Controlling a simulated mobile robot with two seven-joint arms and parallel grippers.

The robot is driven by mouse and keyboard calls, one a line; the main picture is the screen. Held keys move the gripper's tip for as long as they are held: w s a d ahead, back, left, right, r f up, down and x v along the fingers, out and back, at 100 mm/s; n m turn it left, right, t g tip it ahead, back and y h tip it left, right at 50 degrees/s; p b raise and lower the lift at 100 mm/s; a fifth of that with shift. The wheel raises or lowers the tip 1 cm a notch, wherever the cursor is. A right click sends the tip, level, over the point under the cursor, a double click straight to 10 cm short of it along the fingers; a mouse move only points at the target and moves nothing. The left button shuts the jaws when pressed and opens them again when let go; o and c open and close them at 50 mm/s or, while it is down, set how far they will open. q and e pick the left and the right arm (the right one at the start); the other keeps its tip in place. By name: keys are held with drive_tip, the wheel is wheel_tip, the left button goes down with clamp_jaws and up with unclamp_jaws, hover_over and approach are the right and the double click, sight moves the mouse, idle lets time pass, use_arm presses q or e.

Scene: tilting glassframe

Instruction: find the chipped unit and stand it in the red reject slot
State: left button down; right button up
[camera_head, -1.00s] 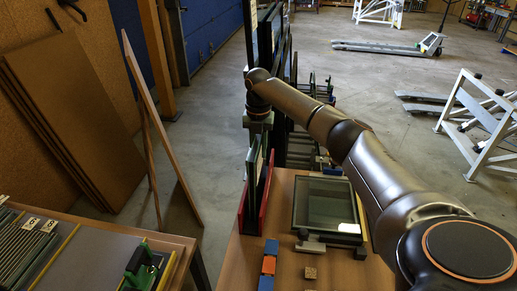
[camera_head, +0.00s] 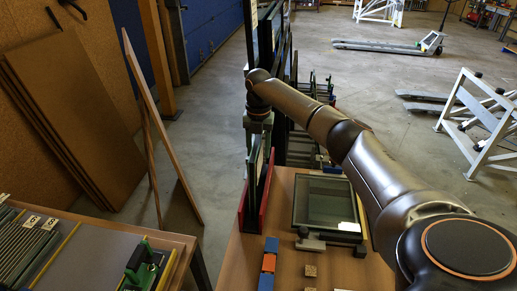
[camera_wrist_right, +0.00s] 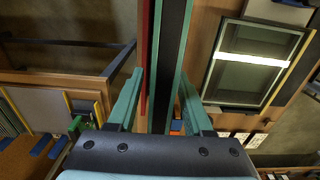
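A glass unit with a dark edge band (camera_wrist_right: 172,50) stands upright in the red reject slot (camera_head: 263,197) at the far left edge of the right-hand table. The red wall (camera_wrist_right: 146,60) also shows in the right wrist view. My right gripper (camera_wrist_right: 162,75) is over the unit's top, one finger on each side. The fingers are apart, with a narrow gap visible beside the left one. Another framed glass unit (camera_head: 325,205) lies flat on supports on the same table. Any chip is too small to tell. My left gripper is out of view.
Blue and orange blocks (camera_head: 269,262) and a small wooden cube (camera_head: 310,270) lie at the table's front. A left table (camera_head: 95,250) holds racked panes (camera_head: 25,245) and a green fixture (camera_head: 140,265). Tall dark frames (camera_head: 280,50) stand behind the slot.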

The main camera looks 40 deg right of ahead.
drive_tip(key=shift+o, duration=0.5)
wheel_tip(320, 180, up, 12)
drive_tip(key=shift+r+b, duration=0.2)
drive_tip(key=shift+b, duration=0.1)
drive_tip(key=shift+s, duration=0.1)
